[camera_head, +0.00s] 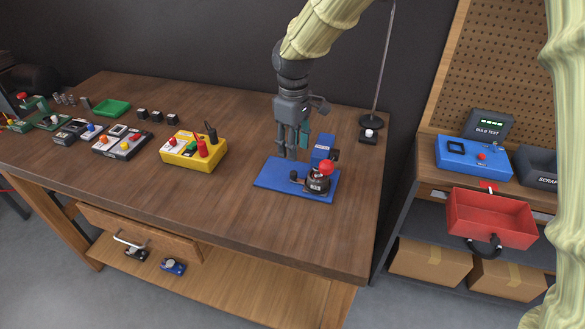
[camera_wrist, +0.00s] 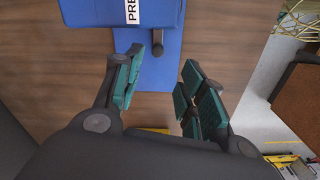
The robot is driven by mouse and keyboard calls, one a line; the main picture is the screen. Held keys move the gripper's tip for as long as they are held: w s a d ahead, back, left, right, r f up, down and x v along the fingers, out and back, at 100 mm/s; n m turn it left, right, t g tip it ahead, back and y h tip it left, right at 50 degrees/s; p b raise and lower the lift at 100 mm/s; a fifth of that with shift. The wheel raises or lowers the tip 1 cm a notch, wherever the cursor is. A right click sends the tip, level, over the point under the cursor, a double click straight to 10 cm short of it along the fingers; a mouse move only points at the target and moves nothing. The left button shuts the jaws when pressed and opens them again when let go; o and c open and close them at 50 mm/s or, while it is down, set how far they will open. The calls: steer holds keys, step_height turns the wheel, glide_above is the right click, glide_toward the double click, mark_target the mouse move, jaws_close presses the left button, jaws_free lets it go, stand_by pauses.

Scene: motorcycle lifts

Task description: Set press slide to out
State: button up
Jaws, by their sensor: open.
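The press (camera_head: 322,150) stands on a blue base plate (camera_head: 272,178) near the right end of the wooden bench. It has a blue upright block, a red ball knob (camera_head: 326,167) and a dark lower part with a small label. A short dark knob (camera_head: 296,175) sticks out on its left; which part is the slide I cannot tell. In the wrist view the blue block (camera_wrist: 110,12), lettered "PRE", is at the top, cut off, with a dark stub (camera_wrist: 157,43) beside it. My gripper (camera_head: 288,150) is open and empty, pointing down over the plate's back left part.
A yellow box (camera_head: 180,156) with red and black parts stands left of the press. Several small devices and a green tray (camera_head: 111,108) are farther left. A lamp stand (camera_head: 374,122) is behind right. A red bin (camera_head: 490,218) sits on the right shelf. The bench front is clear.

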mark_target(294, 172)
steer(key=f+p, duration=0.1)
steer(key=f, duration=0.3)
steer(key=f+p, duration=0.1)
steer(key=f, duration=0.4)
steer(key=shift+w+f, duration=0.2)
steer(key=shift+f, duration=0.1)
jaws_close()
